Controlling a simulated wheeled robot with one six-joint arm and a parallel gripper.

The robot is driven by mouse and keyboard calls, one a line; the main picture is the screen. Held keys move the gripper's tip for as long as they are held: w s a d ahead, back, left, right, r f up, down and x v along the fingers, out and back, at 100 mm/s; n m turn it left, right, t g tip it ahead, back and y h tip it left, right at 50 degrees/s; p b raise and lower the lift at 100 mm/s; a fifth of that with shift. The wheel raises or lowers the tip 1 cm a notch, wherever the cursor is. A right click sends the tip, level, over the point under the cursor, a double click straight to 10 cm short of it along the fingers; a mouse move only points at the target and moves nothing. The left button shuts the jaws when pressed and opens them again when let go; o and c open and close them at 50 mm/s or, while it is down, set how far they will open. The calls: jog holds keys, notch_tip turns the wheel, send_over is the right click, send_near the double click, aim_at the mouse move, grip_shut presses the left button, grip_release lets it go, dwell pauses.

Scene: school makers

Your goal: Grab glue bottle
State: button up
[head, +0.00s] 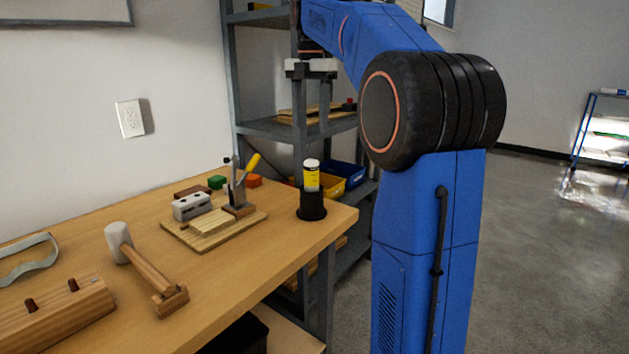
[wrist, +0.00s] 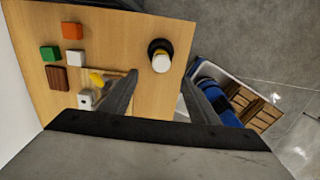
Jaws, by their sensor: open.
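The glue bottle (head: 311,176) is a small yellow bottle with a white cap. It stands upright in a black round holder (head: 312,208) near the right end of the wooden workbench. In the wrist view, the glue bottle (wrist: 161,62) shows from above between and beyond my fingertips, with the black holder (wrist: 158,46) around it. My gripper (head: 311,90) hangs above the bottle in the head view, fingers pointing down. In the wrist view my gripper (wrist: 161,85) has its two fingers apart, with nothing between them. The bottle is not touched.
A wooden board with a clamp (head: 236,195) is left of the bottle. A mallet (head: 140,262) lies further left on the bench (head: 225,272). A metal shelf (head: 270,130) with yellow and blue bins (head: 347,173) stands behind. Floor to the right is clear.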

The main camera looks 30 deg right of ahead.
aim_at(312, 175)
notch_tip(312, 175, down, 16)
jog(key=shift+s+f, duration=0.15)
jog(key=shift+f, duration=0.05)
dwell(0.5)
jog(key=c, duration=1.2)
